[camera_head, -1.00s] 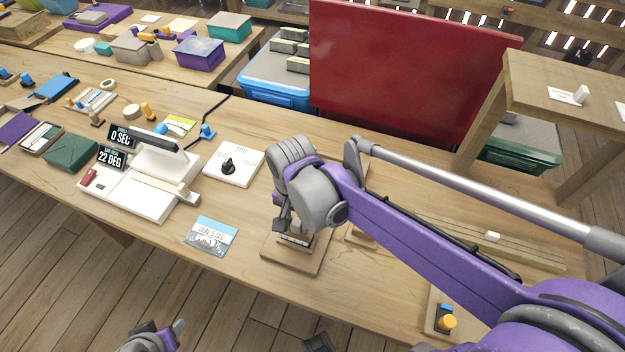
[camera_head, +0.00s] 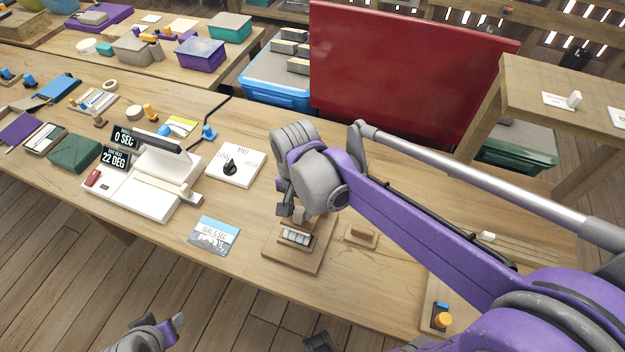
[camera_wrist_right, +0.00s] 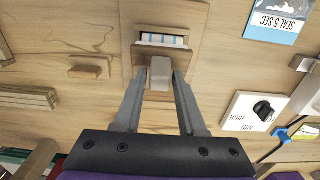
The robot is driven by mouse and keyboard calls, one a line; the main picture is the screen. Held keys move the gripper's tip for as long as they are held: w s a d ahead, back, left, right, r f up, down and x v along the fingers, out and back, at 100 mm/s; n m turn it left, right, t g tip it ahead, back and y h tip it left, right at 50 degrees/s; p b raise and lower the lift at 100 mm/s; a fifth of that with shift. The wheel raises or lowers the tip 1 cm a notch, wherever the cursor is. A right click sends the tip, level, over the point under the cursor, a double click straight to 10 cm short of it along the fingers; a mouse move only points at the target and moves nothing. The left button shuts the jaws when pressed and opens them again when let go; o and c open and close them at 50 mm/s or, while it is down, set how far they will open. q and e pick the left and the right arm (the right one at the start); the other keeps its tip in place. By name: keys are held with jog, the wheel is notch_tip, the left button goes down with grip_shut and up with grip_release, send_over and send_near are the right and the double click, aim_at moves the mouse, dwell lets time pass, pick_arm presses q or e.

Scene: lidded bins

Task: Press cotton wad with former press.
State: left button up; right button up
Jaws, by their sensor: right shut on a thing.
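My right gripper (camera_head: 297,208) is shut on a small grey-beige block, likely the former press (camera_wrist_right: 160,72). The block also shows in the head view (camera_head: 299,217). It is held just above and behind a wooden former (camera_head: 312,238) on a square wooden board (camera_head: 285,262). White cotton with blue bands (camera_head: 296,237) lies in the former's slot and shows in the wrist view (camera_wrist_right: 163,40). I cannot tell whether the block touches the former. My left gripper (camera_head: 172,328) is partly in view at the bottom edge, away from the table; its opening is unclear.
A small wooden block (camera_head: 361,237) stands right of the board. A "SEAL 5 SEC" card (camera_head: 214,235), a dial plate (camera_head: 235,165) and a white sealer (camera_head: 145,185) lie to the left. A red panel (camera_head: 410,75) rises behind. The table's front edge is near the board.

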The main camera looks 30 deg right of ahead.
jog(key=shift+d, duration=0.1)
jog(key=shift+w+d+r+p, duration=0.4)
jog(key=shift+w+d+r, duration=0.15)
jog(key=shift+r, duration=0.2)
jog(key=shift+w+d+r, duration=0.25)
jog(key=shift+r, duration=0.05)
jog(key=shift+w+d+r+p, duration=0.15)
jog(key=shift+w+d+p, duration=0.05)
jog(key=shift+d+p, duration=0.1)
jog(key=shift+w+d+r, duration=0.45)
jog(key=shift+w+d, duration=0.1)
jog(key=shift+d, duration=0.1)
dwell(0.4)
